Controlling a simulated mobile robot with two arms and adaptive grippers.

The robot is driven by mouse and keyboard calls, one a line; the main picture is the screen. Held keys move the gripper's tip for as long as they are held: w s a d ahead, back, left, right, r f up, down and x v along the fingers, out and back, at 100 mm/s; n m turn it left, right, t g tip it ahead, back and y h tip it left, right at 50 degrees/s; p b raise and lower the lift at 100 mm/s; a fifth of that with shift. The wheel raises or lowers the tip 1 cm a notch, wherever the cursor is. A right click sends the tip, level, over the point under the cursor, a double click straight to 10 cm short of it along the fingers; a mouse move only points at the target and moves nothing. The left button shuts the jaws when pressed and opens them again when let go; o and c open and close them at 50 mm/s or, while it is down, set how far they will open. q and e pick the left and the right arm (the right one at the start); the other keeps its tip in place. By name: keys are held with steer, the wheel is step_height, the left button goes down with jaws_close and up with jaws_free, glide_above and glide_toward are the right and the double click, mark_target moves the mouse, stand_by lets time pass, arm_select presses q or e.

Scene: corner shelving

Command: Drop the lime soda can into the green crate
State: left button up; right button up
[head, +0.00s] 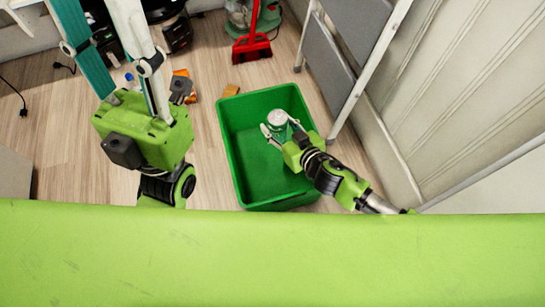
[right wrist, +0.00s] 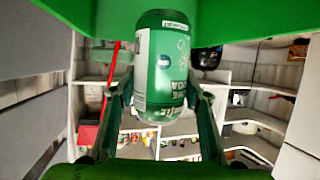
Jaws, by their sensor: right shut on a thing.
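The lime soda can (head: 277,125) is green with a silver end. It is held over the inside of the green crate (head: 228,150), which stands on the wooden floor. My right gripper (head: 279,124) is shut on the can. In the right wrist view the can (right wrist: 165,65) sits between the two fingers of my right gripper (right wrist: 160,95), with its label lettering upside down. The green crate (right wrist: 240,20) fills the top of that view. My left gripper (head: 100,25) is at the upper left, close to the camera. Its fingers are apart and look empty; their tips are cut off.
A grey stepladder (head: 335,75) stands close to the crate's right side. A red dustpan or brush (head: 252,48) and small orange items (head: 229,90) lie behind the crate. A white panelled wall (head: 470,80) is at the right. Bare floor lies left of the crate.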

steer(key=o, duration=0.8)
steer(key=shift+o, duration=0.2)
steer(key=v, duration=1.2)
steer(key=shift+a, duration=0.1)
